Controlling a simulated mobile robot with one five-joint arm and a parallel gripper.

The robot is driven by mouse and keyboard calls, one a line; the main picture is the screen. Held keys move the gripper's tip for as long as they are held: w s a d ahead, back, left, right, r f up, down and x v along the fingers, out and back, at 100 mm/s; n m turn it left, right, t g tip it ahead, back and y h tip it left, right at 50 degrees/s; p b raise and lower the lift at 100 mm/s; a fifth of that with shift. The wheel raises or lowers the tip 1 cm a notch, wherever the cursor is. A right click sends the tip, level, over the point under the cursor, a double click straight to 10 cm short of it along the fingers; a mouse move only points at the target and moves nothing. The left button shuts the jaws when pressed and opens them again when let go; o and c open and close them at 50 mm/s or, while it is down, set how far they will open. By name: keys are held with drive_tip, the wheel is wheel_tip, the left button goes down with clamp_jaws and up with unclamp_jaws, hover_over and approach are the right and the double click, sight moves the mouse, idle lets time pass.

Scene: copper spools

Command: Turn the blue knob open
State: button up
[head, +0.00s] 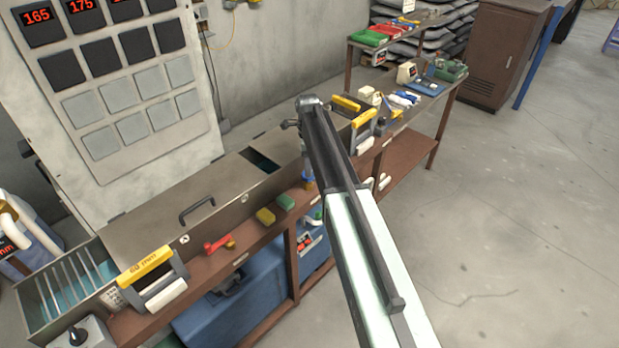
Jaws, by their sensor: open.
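A small blue part (308,182), which looks like the blue knob, sits at the front edge of the bench, just left of my arm. It is small and partly hidden by the arm, so its turn position cannot be made out. My arm reaches up from the bottom right to the middle of the view. My gripper (291,124) shows only as a small dark piece left of the arm's far end, above and behind the blue part. Its jaws are open and apart from the blue part; the rest is hidden behind the arm.
A red-handled valve (217,244), a yellow block (265,216) and a green block (286,202) line the front ledge. A yellow-handled frame (147,265) stands at left. A metal lid with a black handle (197,208) lies behind. The floor (510,210) at right is clear.

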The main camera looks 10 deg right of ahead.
wheel_tip(320, 180, down, 4)
drive_tip(key=b, duration=0.3)
drive_tip(key=shift+f, duration=0.2)
drive_tip(key=shift+r, duration=0.15)
drive_tip(key=shift+d, duration=0.1)
drive_tip(key=c, duration=1.1)
